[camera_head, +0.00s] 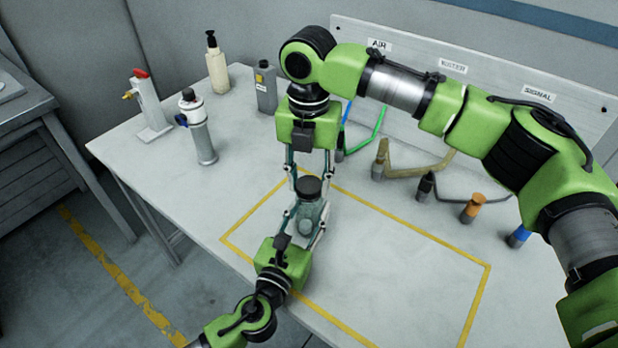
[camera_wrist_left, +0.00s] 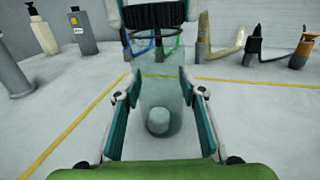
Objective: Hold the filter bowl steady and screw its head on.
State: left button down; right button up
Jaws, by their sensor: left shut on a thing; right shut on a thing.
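The clear filter bowl (camera_head: 306,217) stands upright on the white table by the left edge of the yellow outline. It also shows in the left wrist view (camera_wrist_left: 158,90), with a pale rounded part inside. My left gripper (camera_head: 304,224) is shut on the bowl, one finger on each side. My right gripper (camera_head: 308,176) reaches down from above and is shut on the head. I cannot tell whether the threads are engaged.
A grey filter unit (camera_head: 203,143), a red-handled fitting (camera_head: 151,112), a pump bottle (camera_head: 217,72) and a grey bottle (camera_head: 265,92) stand at the left and back. Coloured hoses and an orange-topped connector (camera_head: 471,208) stand by the labelled back panel (camera_head: 480,80). The outlined area's right side is clear.

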jog(key=m, duration=0.7)
jog(key=shift+m, duration=0.3)
jog(key=m, duration=0.3)
jog(key=shift+m, duration=0.4)
jog(key=m, duration=0.3)
jog(key=shift+a+m, duration=0.1)
jog(key=shift+m, duration=0.3)
jog(key=m, duration=0.3)
jog(key=shift+f+m, duration=0.1)
jog(key=shift+m, duration=0.2)
jog(key=m, duration=0.3)
jog(key=shift+m, duration=0.4)
jog(key=m, duration=0.3)
jog(key=shift+m, duration=0.4)
jog(key=m, duration=0.4)
jog(key=shift+w, duration=0.1)
jog(key=o, duration=1.2)
